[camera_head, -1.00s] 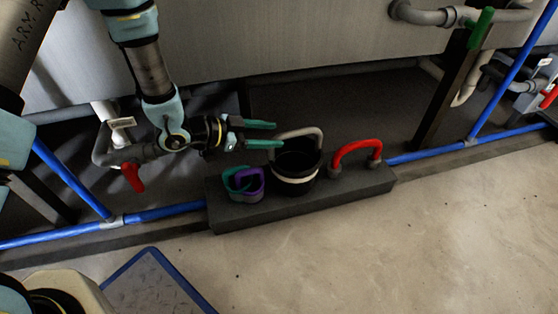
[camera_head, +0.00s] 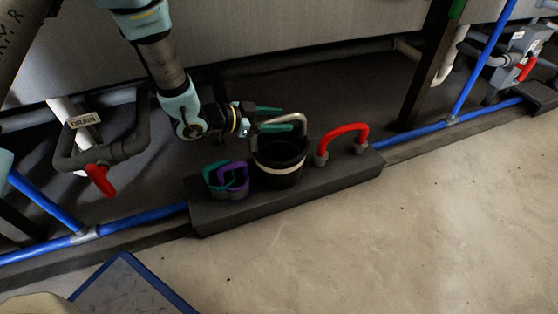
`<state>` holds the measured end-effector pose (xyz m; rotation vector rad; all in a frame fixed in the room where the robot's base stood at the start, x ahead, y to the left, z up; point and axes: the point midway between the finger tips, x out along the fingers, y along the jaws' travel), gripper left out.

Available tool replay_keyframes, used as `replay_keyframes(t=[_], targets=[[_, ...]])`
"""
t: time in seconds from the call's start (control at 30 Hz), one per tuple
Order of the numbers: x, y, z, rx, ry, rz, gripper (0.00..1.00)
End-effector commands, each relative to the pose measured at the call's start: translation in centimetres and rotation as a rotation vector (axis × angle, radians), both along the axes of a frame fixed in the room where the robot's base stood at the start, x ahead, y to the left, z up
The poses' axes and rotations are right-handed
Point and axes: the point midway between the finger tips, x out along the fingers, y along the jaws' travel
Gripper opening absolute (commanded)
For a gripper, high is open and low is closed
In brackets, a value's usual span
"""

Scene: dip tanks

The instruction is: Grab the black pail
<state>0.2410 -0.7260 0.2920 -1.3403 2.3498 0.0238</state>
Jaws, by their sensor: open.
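The black pail (camera_head: 278,173) stands upright on a low dark ledge, with a pale band around it and a beige-grey handle (camera_head: 297,118) arched above its rim. My gripper (camera_head: 268,119) has green fingers. It is open, at the pail's handle height, and its fingers point right. In the picture the fingers overlap the left part of the handle. I cannot tell whether they touch it or lie in front of or behind it.
The dark ledge (camera_head: 217,215) also bears purple and teal handled pieces (camera_head: 228,178) left of the pail and a red handle (camera_head: 345,133) to its right. A blue rail (camera_head: 150,215) runs along the floor edge. A red-levered drain valve (camera_head: 100,178) stands left.

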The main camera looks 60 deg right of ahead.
Motion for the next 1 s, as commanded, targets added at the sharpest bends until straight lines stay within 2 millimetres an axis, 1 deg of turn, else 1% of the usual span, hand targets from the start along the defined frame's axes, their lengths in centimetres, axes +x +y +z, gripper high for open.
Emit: replay_keyframes(t=[0.03, 0.1, 0.33, 0.83, 0.87, 1.0], targets=[[-0.19, -0.39, -0.35, -0.001, -0.002, -0.001, 0.59], [-0.30, -0.62, -0.35, 0.000, -0.001, 0.000, 0.59], [-0.32, -0.67, -0.22, 0.000, 0.000, 0.001, 0.58], [-0.31, -0.65, -0.24, 0.000, 0.000, 0.001, 0.02], [-0.31, -0.65, -0.24, 0.000, 0.000, 0.001, 0.00], [-0.32, -0.65, -0.24, 0.000, 0.000, 0.001, 0.00]])
